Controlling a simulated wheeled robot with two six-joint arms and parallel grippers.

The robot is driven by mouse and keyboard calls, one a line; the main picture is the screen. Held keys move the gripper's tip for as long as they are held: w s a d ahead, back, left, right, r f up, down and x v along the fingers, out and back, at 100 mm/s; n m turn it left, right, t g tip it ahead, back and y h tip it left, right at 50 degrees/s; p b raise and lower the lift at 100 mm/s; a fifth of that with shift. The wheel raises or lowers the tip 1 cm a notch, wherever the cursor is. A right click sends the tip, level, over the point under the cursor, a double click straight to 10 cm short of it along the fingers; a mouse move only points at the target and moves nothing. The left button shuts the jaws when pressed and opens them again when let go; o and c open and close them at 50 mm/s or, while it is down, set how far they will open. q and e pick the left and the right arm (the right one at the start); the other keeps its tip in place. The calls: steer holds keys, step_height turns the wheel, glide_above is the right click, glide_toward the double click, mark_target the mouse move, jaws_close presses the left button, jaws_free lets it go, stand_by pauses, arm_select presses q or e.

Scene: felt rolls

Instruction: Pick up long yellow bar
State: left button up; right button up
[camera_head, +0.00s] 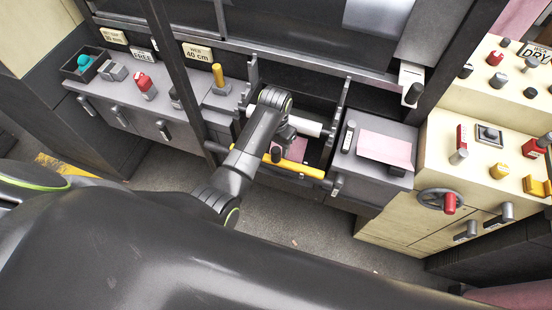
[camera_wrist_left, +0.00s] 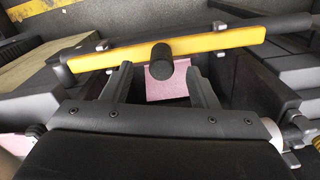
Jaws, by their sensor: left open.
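The long yellow bar (camera_head: 301,170) lies across the front of the machine's open bay. In the left wrist view the bar (camera_wrist_left: 212,43) runs slanted across the upper part, with dark end pieces and a dark round knob (camera_wrist_left: 160,62) near its middle. My left gripper (camera_head: 288,138) is over the bay, by the bar. In the left wrist view its two fingers (camera_wrist_left: 160,80) are apart, with the knob showing between and beyond them; the bar lies past the fingertips. Nothing is held. Part of the bar in the head view is hidden by my left arm. My right gripper is out of view.
A pale roller (camera_head: 310,127) spans the bay between dark side plates. Pink felt (camera_wrist_left: 168,86) hangs below the knob. A grey block with a pink sheet (camera_head: 385,150) stands to the right. A short yellow lever (camera_head: 218,75) stands to the left. Open floor lies in front.

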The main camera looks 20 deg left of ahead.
mark_target(276, 150)
arm_select(q)
steer(key=shift+w+f, duration=0.2)
steer(key=shift+f, duration=1.1)
steer(key=shift+w+f, duration=0.2)
steer(key=shift+f, duration=1.1)
jaws_close()
